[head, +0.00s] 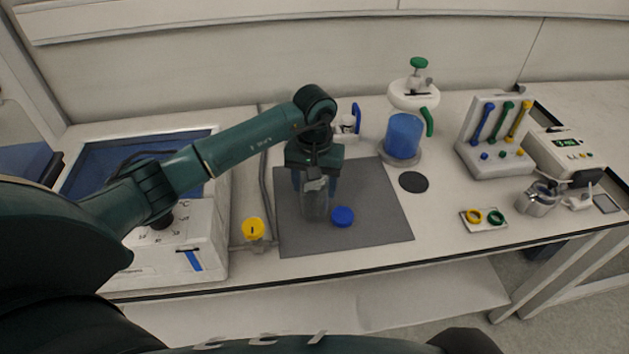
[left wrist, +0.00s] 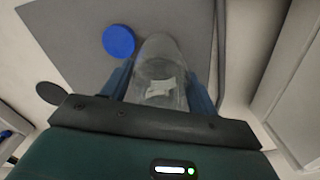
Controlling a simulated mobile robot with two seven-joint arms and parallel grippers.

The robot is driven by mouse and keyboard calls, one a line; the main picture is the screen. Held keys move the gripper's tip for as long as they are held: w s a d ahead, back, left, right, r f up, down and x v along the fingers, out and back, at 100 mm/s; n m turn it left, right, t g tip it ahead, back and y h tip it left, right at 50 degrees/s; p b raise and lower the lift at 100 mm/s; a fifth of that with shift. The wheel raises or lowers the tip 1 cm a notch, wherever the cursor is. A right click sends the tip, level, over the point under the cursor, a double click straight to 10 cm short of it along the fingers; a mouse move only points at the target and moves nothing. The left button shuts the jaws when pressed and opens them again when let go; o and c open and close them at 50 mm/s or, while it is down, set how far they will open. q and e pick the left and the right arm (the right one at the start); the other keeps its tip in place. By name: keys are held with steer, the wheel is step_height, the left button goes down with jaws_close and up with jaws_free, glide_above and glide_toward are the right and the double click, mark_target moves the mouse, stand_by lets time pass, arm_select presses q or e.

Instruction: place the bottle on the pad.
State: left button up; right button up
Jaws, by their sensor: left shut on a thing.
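A clear, empty-looking bottle (head: 315,203) is between the fingers of my left gripper (head: 315,183), which is shut on it. It looks upright over the grey mat; I cannot tell whether its base touches the mat. In the left wrist view the bottle (left wrist: 157,72) sits between the two blue fingers of the gripper (left wrist: 160,88). A dark round pad (head: 413,181) lies bare on the bench right of the mat; it also shows in the left wrist view (left wrist: 50,93). My right gripper is not in view.
The grey mat (head: 375,210) carries a blue cap (head: 342,216) close to the bottle. A reactor with blue liquid (head: 403,135) stands just behind the pad. A tool rack (head: 497,140) and a small tray with rings (head: 484,219) are to the right. A yellow-topped valve (head: 253,229) is left.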

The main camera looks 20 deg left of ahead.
arm_select(q)
steer(key=shift+f, duration=0.15)
steer(key=o, duration=1.1)
